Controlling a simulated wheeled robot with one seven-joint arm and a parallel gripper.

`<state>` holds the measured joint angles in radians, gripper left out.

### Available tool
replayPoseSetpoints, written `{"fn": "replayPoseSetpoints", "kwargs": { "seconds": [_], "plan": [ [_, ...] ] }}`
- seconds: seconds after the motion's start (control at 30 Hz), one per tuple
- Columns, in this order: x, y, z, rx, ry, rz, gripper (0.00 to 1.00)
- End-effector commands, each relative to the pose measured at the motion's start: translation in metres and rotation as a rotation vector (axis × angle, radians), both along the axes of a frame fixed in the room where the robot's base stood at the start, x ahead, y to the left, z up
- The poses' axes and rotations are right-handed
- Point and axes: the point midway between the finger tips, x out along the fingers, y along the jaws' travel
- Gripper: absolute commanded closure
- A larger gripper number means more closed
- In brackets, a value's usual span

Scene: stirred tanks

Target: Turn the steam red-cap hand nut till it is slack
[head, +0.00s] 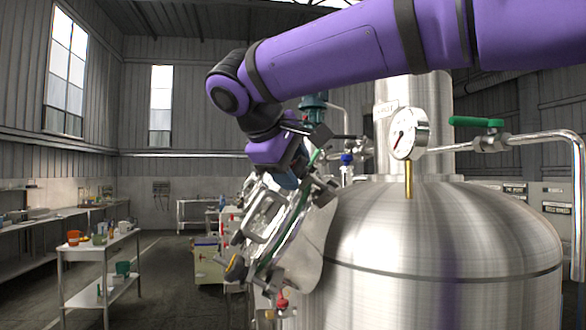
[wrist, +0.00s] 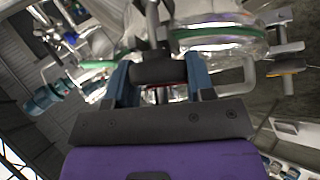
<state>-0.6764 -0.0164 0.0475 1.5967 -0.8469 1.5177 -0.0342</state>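A red cap (head: 281,303) shows at the lower end, below and away from my gripper. A yellow-capped nut (head: 234,264) is at the left. My gripper (head: 290,181) is at the upper rim. In the wrist view its two blue fingers (wrist: 161,80) lie on either side of a dark, blocky hand nut (wrist: 158,68) and seem to touch it.
A pressure gauge (head: 408,134) and a green-handled valve (head: 476,122) with a bent pipe stand on the tank's right. A steel trolley (head: 100,252) with cups and a cream cabinet (head: 208,262) are at the left. The floor between them is clear.

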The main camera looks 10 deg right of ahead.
Motion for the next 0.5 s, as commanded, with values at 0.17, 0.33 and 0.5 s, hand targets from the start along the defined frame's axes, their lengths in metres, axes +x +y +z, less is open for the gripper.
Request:
{"fn": "replayPoseSetpoints", "kwargs": {
  "seconds": [0.17, 0.33, 0.5],
  "plan": [
    [0.0002, -0.0002, 0.0001, 0.0, 0.044, 0.024, 0.74],
    [0.0008, -0.0005, -0.0003, 0.0, 0.168, 0.1, 0.74],
    [0.0003, 0.0003, -0.0005, 0.0, 0.284, 0.174, 0.74]
  ]
}}
